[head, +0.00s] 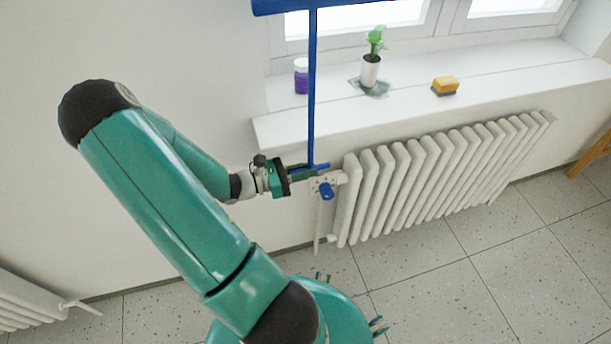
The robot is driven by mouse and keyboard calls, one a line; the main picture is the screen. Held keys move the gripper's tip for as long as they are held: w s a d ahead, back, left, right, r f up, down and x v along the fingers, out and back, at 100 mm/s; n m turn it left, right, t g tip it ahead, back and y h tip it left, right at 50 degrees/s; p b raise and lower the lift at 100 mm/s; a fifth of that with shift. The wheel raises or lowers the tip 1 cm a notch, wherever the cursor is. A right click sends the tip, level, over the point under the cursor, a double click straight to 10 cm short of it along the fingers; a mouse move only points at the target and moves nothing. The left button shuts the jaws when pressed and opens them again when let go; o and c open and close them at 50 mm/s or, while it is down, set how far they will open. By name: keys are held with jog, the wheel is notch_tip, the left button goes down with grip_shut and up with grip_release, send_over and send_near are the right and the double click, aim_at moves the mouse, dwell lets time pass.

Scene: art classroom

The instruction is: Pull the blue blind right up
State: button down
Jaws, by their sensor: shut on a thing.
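The lower edge of the blue blind (320,4) shows at the top of the head view, across the upper part of the window. The rest of the blind is out of frame. A long straight blue pull (312,90) hangs from it, down past the front of the window sill, and ends in a small crosspiece. My gripper (308,171) is shut on this lower end, just left of the radiator. The fingers partly hide the grip.
The white radiator (440,180) is under the sill (420,100); its blue valve knob (326,192) is just below my gripper. On the sill stand a purple jar (301,78), a potted plant (370,70) and an orange sponge (445,85). The wall at left is bare.

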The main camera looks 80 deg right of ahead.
jog(key=shift+w+d, duration=0.1)
jog(key=shift+w, duration=0.05)
jog(key=c, duration=1.4)
grip_release()
jog(key=v, duration=1.3)
jog(key=shift+w+a, duration=0.25)
